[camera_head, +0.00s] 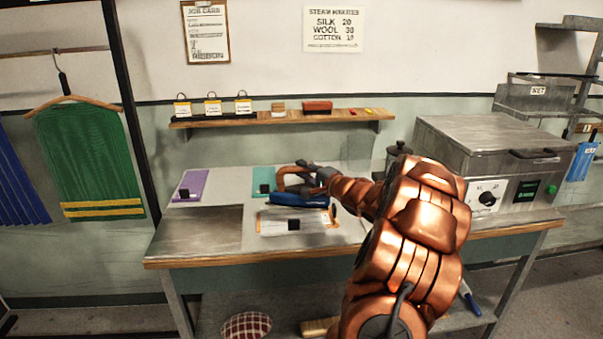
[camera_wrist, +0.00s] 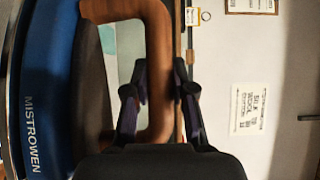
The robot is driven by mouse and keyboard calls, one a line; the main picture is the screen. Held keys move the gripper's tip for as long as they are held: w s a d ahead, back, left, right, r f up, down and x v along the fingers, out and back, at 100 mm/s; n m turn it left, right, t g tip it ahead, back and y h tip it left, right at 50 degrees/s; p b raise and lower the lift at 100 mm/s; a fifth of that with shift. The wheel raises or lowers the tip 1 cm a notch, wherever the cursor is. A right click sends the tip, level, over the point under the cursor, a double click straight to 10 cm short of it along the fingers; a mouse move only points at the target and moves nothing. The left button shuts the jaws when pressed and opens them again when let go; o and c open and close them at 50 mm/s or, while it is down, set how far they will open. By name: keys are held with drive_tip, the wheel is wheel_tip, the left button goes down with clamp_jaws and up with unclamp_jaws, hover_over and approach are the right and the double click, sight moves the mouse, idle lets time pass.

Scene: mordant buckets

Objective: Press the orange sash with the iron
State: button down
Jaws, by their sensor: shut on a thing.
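The iron (camera_head: 300,201) has a blue body and a brown, copper-toned handle (camera_head: 284,178). It is over the worktable (camera_head: 200,228), just behind a pale grey cloth. I cannot tell whether its sole touches anything. My gripper (camera_head: 310,171) is shut on the handle. In the wrist view, the fingers (camera_wrist: 160,82) are around the handle (camera_wrist: 158,40), and the blue body (camera_wrist: 45,95) reads MISTROWEN. No whole orange sash is clear; a small orange patch (camera_head: 333,213) shows at the right end of the pale cloth (camera_head: 270,225). The iron may hide more.
A purple cloth (camera_head: 189,186) and a teal cloth (camera_head: 263,176), each with a dark block, lie at the back left of the table. A grey steam unit (camera_head: 490,145) fills the right. A shelf (camera_head: 285,118) runs above. The table's front left is bare.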

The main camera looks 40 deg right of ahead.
drive_tip(key=shift+f+b, duration=2.25)
drive_tip(key=shift+b, duration=0.8)
drive_tip(key=shift+a+f+p, duration=0.1)
drive_tip(key=shift+f+p, duration=0.3)
drive_tip(key=shift+f, duration=0.45)
idle(1.4)
drive_tip(key=shift+r, duration=0.1)
drive_tip(key=shift+r+p, duration=2.65)
drive_tip(key=shift+p, duration=0.95)
